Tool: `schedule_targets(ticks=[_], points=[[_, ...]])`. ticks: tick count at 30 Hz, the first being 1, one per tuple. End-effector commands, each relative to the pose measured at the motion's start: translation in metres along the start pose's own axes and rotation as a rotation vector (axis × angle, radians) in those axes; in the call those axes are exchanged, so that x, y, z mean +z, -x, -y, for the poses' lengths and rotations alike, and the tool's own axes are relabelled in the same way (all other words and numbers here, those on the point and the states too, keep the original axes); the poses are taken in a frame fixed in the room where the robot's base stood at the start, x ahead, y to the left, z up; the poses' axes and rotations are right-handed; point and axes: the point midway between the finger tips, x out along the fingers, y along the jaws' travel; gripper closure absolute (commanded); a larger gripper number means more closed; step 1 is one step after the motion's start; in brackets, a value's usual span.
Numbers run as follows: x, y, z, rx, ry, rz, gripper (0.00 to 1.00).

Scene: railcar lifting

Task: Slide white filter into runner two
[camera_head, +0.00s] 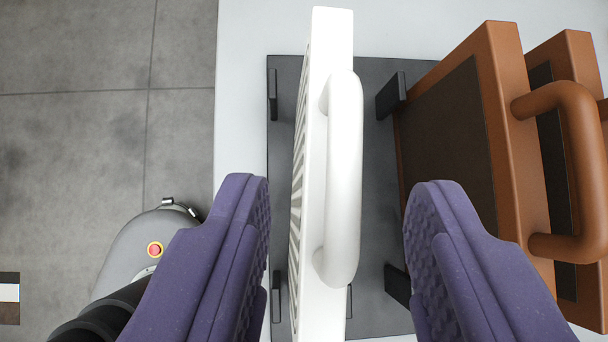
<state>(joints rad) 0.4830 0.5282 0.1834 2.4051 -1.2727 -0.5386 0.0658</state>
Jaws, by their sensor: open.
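The white filter (317,110) stands on edge on a dark base plate (375,215) in the middle of the view. Its white handle (344,180) faces me. Black upright guides (392,96) rise from the plate on both sides of the filter. My gripper (338,190) has purple padded fingers, open, one to the left and one to the right of the white filter and its handle. Neither finger appears to touch it. The filter's lower end runs out of the picture. I cannot tell which runner is number two.
Brown filters (505,100) with a brown handle (585,130) stand upright close to the right, near my right finger. A light table top (242,100) lies under the plate. Grey tiled floor (90,130) is at the left.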

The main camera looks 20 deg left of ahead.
Motion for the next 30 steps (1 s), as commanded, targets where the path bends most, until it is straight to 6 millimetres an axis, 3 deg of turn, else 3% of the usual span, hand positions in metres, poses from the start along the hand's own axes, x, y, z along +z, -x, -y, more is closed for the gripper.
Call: schedule_targets(ticks=[10, 17, 18, 24, 30], points=[[0.009, -0.052, -0.002, 0.002, 0.003, 0.002, 0.56], [0.006, -0.055, -0.004, 0.006, 0.001, 0.002, 0.56], [0.006, -0.055, -0.004, 0.006, 0.001, 0.002, 0.58], [0.006, -0.055, -0.004, 0.006, 0.001, 0.002, 1.0], [0.006, -0.055, -0.004, 0.007, 0.002, 0.002, 1.0]])
